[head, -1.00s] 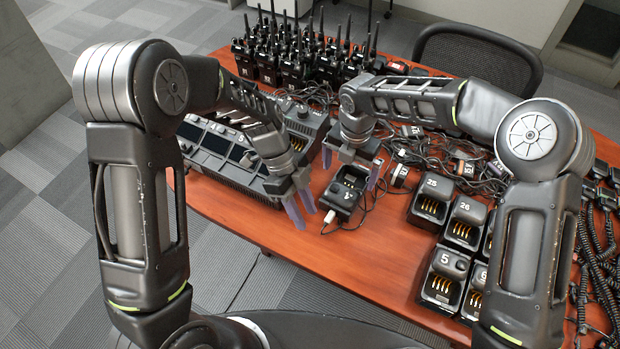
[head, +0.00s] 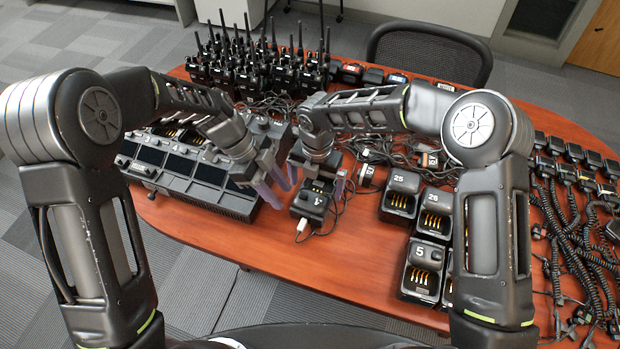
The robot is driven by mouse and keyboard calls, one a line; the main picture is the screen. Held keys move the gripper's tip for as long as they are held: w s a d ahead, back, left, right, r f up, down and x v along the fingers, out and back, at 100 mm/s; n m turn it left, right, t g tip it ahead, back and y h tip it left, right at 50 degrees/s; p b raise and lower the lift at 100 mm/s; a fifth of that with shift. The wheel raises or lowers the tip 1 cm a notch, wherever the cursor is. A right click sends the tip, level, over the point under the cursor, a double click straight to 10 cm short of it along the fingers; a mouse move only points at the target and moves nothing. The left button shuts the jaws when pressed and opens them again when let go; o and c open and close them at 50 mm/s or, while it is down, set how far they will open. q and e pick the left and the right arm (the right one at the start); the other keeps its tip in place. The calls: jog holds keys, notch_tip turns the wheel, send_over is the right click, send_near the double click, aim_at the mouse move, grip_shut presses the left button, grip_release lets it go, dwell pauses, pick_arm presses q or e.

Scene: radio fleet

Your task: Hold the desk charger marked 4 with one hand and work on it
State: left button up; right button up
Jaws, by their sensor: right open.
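The desk charger marked 4 (head: 311,203) is a small black unit on the red-brown table, left of its middle, with a white plug and cable at its front. My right gripper (head: 316,180) is open just over the charger's back part, one finger on each side; I cannot tell whether they touch it. My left gripper (head: 277,187) is left of the charger, apart from it. Its pale fingers look spread and empty. The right gripper and wrist hide the charger's rear.
A wide multi-bay charger (head: 190,180) stands left, close to my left gripper. Upright radios (head: 258,68) crowd the back. Tangled cables (head: 375,150) lie behind and right. Numbered chargers (head: 399,197) and coiled cords (head: 560,240) fill the right. The table front (head: 320,260) is clear.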

aim_at(316, 194)
jog(key=shift+f, duration=2.35)
jog(key=c, duration=1.6)
jog(key=shift+c, duration=0.2)
